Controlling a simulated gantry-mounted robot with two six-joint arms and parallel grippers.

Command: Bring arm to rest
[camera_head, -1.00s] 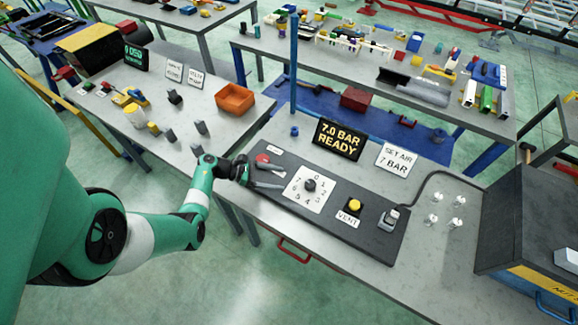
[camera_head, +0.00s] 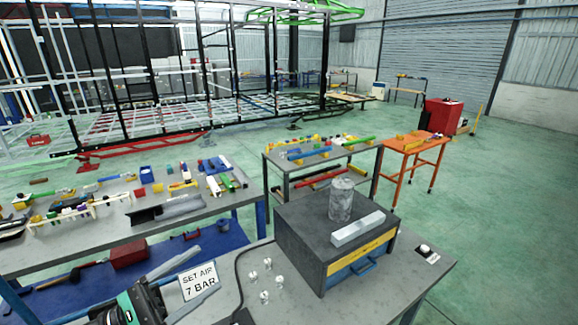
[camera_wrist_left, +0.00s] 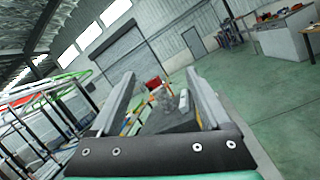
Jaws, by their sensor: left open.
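My left gripper (camera_head: 206,268) is at the bottom left of the head view, raised over the bench beside the SET AIR 7 BAR sign (camera_head: 199,284). Its two fingers are spread apart. In the left wrist view the gripper (camera_wrist_left: 160,76) points out across the hall, with nothing between its fingers. My right gripper is in neither view. The control panel is almost wholly out of the head view.
An orange table (camera_head: 413,143) stands farther back.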

